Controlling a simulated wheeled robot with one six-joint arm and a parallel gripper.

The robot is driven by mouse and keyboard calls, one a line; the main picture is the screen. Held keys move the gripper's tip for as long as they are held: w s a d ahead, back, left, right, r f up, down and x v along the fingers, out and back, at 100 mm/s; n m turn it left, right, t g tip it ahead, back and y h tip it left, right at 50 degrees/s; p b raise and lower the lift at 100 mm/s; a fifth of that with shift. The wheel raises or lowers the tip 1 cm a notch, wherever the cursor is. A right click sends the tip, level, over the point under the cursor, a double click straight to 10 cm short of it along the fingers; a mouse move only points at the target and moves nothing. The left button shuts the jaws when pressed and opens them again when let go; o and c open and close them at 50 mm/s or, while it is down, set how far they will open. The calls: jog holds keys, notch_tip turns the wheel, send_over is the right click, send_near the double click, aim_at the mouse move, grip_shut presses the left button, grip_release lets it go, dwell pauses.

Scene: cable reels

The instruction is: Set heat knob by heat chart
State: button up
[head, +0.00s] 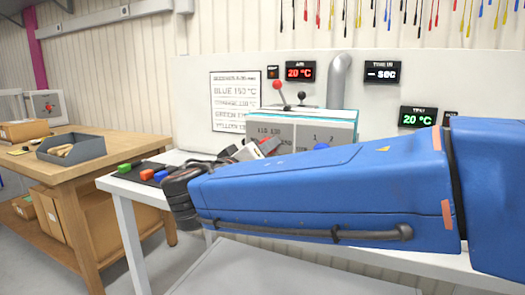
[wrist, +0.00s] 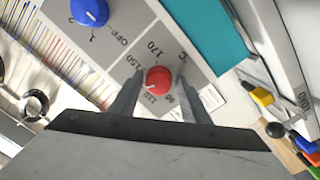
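In the wrist view a round red knob (wrist: 158,80) sits on a grey panel (wrist: 118,38) inside a temperature scale. Marks near 110, 150 and 170 are legible; its pale pointer seems turned toward 110. My gripper (wrist: 159,88) is open, with one finger either side of the knob and visible gaps. I cannot tell how deep the fingertips reach. The heat chart (head: 238,101) hangs on the white backboard, with a "BLUE 150 °C" line; other lines are small.
A red-tipped lever (head: 278,86) stands above the machine. Green (head: 124,168), red and blue pieces lie left.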

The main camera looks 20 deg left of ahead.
jog(key=shift+o, duration=0.3)
jog(key=s+a, duration=0.2)
jog(key=s, duration=1.5)
jog(key=shift+s+f, duration=0.15)
